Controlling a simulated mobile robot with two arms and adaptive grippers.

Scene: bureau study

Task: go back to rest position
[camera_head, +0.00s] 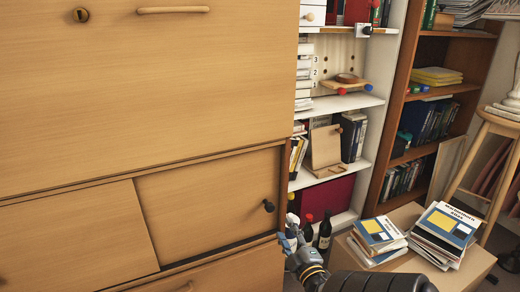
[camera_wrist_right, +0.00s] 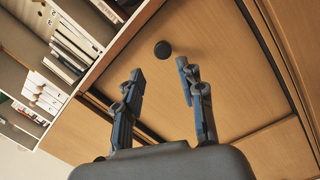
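My right gripper (camera_head: 292,236) is at the bottom centre of the head view, beside the right edge of the wooden bureau (camera_head: 150,80). In the right wrist view its two fingers (camera_wrist_right: 158,88) are apart with nothing between them. Past the fingertips is the black round knob (camera_wrist_right: 162,49) of the sliding door (camera_wrist_right: 225,75); the fingers do not touch it. The knob also shows in the head view (camera_head: 268,206), above and left of the gripper. My left gripper is in neither view.
A white bookshelf (camera_head: 345,103) and a brown bookshelf (camera_head: 400,85) stand to the right. Two dark bottles (camera_head: 325,230) stand low behind my right gripper. Book stacks (camera_head: 376,240) lie on a low wooden surface (camera_head: 478,262) near my right arm. A wooden stool (camera_head: 500,125) stands far right.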

